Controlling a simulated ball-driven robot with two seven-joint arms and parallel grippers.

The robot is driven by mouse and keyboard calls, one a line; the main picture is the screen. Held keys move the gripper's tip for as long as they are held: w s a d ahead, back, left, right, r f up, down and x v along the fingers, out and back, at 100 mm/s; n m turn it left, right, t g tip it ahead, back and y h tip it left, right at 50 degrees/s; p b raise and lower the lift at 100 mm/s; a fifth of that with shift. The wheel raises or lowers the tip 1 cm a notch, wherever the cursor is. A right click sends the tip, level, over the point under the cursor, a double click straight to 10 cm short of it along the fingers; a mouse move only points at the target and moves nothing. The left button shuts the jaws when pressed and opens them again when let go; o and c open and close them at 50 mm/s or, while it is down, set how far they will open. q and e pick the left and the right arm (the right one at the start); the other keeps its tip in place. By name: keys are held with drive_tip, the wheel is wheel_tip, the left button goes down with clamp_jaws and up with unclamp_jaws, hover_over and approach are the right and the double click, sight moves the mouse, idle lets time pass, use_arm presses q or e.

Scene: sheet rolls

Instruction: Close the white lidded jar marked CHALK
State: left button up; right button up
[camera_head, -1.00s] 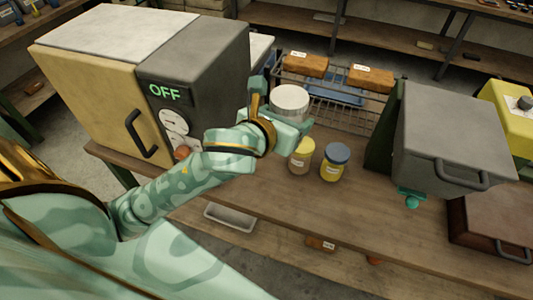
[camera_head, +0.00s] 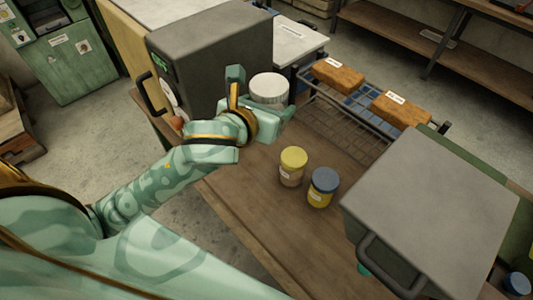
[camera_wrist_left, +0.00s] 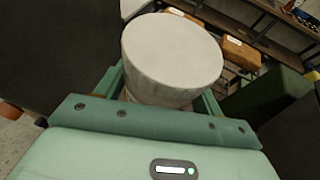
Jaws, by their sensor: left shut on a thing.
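A white round jar (camera_head: 268,87) with a pale, ribbed-edged lid is held upright in my left gripper (camera_head: 258,98). In the left wrist view the jar's flat white top (camera_wrist_left: 172,55) rises above the fingers, with part of its body between them. My left gripper (camera_wrist_left: 160,95) is shut on the body below the top. The lid appears to sit on the jar, but whether it is fully seated cannot be told. The CHALK marking cannot be seen.
A yellow-lidded jar (camera_head: 293,166) and a blue-lidded jar (camera_head: 322,187) stand on the wooden bench (camera_head: 250,210). A wire rack (camera_head: 350,125) with two labelled brown blocks is behind. A dark grey oven (camera_head: 215,60) stands left, a grey box (camera_head: 435,205) right.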

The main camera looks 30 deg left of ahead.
use_arm(q)
drive_tip(key=shift+a, duration=0.1)
use_arm(e)
drive_tip(key=shift+s+a, duration=0.4)
drive_tip(key=o, duration=0.4)
drive_tip(key=shift+a, duration=0.1)
drive_tip(key=shift+c, duration=0.2)
use_arm(q)
drive_tip(key=shift+n+y, duration=0.3)
drive_tip(key=shift+y, duration=0.1)
drive_tip(key=f, duration=0.1)
drive_tip(key=a+f+b, duration=0.1)
drive_tip(key=f, duration=0.2)
drive_tip(key=shift+s+a+f, duration=0.2)
drive_tip(key=shift+s, duration=0.05)
use_arm(e)
drive_tip(key=o, duration=0.8)
drive_tip(key=shift+d+f, duration=0.3)
drive_tip(key=shift+f, duration=0.45)
use_arm(q)
drive_tip(key=s+a+f+n+y+b, duration=0.1)
drive_tip(key=s+a+f+b, duration=0.1)
drive_tip(key=f, duration=0.7)
drive_tip(key=shift+s+a+f+b, duration=0.15)
drive_tip(key=shift+s+a+b, duration=0.3)
drive_tip(key=shift+a, duration=0.65)
use_arm(e)
drive_tip(key=f, duration=0.2)
drive_tip(key=shift+d+f, duration=0.3)
